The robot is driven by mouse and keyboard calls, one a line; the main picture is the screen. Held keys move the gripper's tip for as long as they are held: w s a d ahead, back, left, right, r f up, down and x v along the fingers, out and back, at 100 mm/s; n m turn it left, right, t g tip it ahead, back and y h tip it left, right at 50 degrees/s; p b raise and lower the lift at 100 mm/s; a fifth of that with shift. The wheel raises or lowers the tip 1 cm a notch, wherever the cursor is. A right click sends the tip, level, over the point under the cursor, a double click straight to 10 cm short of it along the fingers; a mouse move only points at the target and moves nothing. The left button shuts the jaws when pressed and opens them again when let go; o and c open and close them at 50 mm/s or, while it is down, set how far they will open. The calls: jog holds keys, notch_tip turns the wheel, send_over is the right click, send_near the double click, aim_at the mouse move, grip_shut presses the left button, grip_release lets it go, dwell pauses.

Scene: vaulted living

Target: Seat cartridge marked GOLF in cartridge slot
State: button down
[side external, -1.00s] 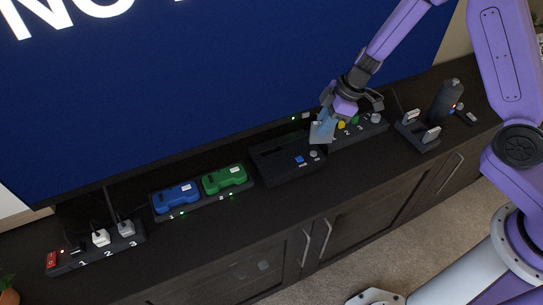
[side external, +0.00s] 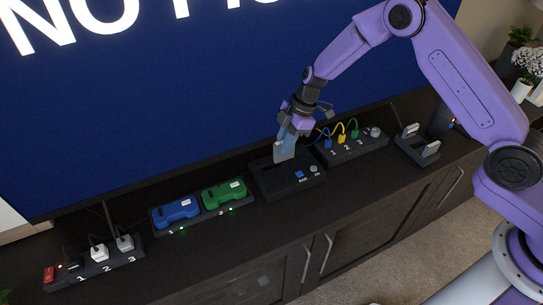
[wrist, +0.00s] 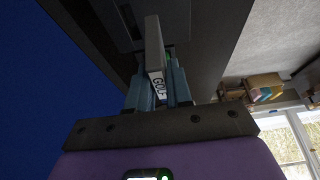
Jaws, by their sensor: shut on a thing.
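The grey cartridge (wrist: 153,45) has a white label reading GOLF in the wrist view. My gripper (wrist: 158,90) is shut on it, with one blue finger on each side. In the side view, my gripper (side external: 291,130) points down and the cartridge (side external: 284,152) is below its fingers, at the back part of the black console (side external: 290,184). The slot in the console's top is largely hidden behind the cartridge. I cannot tell whether the cartridge's lower edge is above the slot or inside it.
Left of the console, a dock holds a blue controller (side external: 176,211) and a green controller (side external: 224,194). A numbered strip with coloured plugs (side external: 352,147) stands close on the right. A power strip (side external: 95,266) is far left. The large screen (side external: 180,90) rises behind.

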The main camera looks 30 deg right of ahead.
jog(key=w+f, duration=0.1)
jog(key=f, duration=0.1)
jog(key=w+a+f, duration=0.1)
jog(key=w+f, duration=0.2)
jog(key=f, duration=0.1)
jog(key=shift+w+a, duration=0.15)
jog(key=shift+a, duration=0.25)
jog(key=shift+f, duration=1.45)
jog(key=shift+f, duration=0.15)
jog(key=c, duration=1)
grip_release()
jog(key=shift+c, duration=0.2)
jog(key=v, duration=1.2)
